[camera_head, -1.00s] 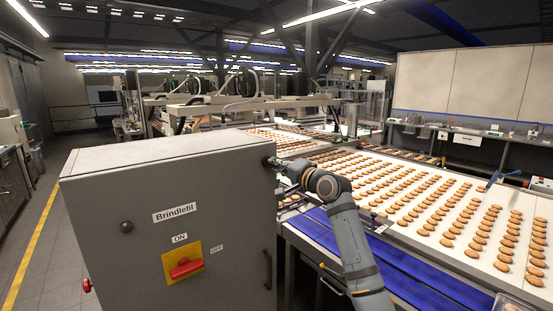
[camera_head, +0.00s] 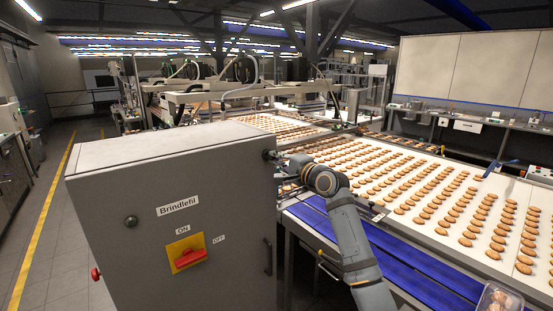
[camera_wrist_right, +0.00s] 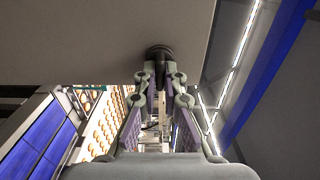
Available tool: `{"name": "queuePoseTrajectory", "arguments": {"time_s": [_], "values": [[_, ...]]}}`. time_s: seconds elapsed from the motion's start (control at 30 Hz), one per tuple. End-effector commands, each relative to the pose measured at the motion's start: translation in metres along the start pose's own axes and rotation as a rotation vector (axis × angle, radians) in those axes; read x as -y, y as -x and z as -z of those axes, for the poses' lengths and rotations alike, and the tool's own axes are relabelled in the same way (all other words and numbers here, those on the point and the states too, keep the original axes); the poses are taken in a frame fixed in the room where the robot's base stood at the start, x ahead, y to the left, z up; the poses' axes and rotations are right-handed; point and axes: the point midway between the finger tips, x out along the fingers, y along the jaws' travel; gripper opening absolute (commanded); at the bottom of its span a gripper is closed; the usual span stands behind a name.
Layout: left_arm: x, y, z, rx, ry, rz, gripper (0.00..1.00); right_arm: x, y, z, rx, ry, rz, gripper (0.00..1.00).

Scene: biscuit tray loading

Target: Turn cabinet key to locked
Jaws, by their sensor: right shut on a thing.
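The grey cabinet (camera_head: 110,195) stands at the front left, labelled "Brindlefil". My right gripper (camera_head: 277,157) is at the cabinet's right side, near its upper front corner. In the right wrist view, a dark round lock fitting (camera_wrist_right: 159,51) sits on the cabinet face. There the fingers of my right gripper (camera_wrist_right: 160,78) close in on a small piece at this fitting. The fingers hide most of the key, and I cannot tell its angle. My left gripper is not in view.
A red switch handle (camera_head: 190,258) on a yellow plate, with ON and OFF labels, is on the cabinet front beside a black door handle (camera_head: 267,257). A blue conveyor (camera_head: 400,262) and a biscuit-covered belt (camera_head: 478,262) lie to the right. Open floor (camera_head: 55,235) is at the left.

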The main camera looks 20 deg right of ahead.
Motion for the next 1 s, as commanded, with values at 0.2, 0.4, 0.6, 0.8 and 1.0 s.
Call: {"name": "queuePoseTrajectory", "arguments": {"time_s": [0.2, 0.4, 0.6, 0.8, 1.0], "values": [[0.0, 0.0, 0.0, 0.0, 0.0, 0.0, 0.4, 0.0, 0.0, 0.0, 0.0, -0.001, 0.0, 0.15], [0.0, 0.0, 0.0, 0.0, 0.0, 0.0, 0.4, 0.0, 0.0, 0.0, 0.0, 0.0, 0.0, 0.31], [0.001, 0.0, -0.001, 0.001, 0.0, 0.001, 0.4, 0.0, 0.001, 0.0, 0.0, 0.0, 0.0, 0.31], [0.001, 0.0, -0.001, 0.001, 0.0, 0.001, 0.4, -0.002, 0.026, 0.001, -0.002, 0.004, -0.002, 0.31], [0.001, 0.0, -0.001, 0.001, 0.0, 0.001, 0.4, -0.002, 0.078, 0.003, -0.004, 0.009, -0.005, 0.31]]}}
